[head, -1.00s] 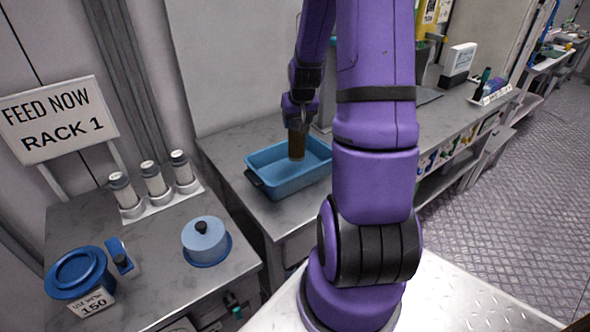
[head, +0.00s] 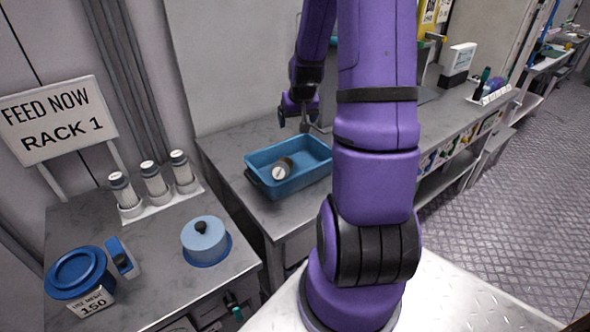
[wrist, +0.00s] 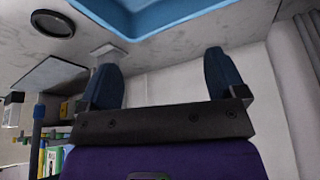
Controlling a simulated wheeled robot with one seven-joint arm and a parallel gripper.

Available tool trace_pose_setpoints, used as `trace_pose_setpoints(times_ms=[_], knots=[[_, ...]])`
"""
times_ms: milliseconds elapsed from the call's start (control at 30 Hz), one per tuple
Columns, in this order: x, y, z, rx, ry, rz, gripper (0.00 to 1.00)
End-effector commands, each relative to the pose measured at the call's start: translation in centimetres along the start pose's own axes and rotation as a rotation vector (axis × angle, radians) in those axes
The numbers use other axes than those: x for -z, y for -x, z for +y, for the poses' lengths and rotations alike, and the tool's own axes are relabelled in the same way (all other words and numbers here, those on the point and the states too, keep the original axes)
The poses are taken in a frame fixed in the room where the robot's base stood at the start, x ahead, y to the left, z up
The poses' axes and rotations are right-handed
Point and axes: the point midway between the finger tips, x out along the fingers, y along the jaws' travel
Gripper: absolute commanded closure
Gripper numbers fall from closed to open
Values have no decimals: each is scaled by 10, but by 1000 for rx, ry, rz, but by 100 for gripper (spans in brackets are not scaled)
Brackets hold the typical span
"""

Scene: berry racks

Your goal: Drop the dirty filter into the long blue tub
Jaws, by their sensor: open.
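The long blue tub (head: 262,186) stands on the grey counter behind the rack counter. The dirty filter (head: 283,170) lies tilted inside it near the left side, its pale round end cap facing the head camera and its body mostly hidden. My gripper (head: 293,122) is above the tub's back edge, open and empty, apart from the filter. In the wrist view the two fingers (wrist: 165,82) are spread wide with nothing between them. Part of the tub (wrist: 160,22) shows at the top of that view; the filter does not show there.
Three white filters (head: 154,180) stand in a holder on the left counter. A blue lidded pot (head: 206,240), a round blue container (head: 77,272) and a "FEED NOW RACK 1" sign (head: 58,120) are nearby. A white box (head: 460,60) stands farther right.

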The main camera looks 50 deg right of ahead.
Motion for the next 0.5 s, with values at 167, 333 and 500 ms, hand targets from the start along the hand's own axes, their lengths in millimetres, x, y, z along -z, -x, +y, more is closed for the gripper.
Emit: trace_pose_setpoints(times_ms=[167, 333, 500], knots=[[1, 27, 1, -1, -1, 5, 10], [0, 54, 1, -2, 0, 4, 10], [0, 77, 0, -2, 0, 4, 10]])
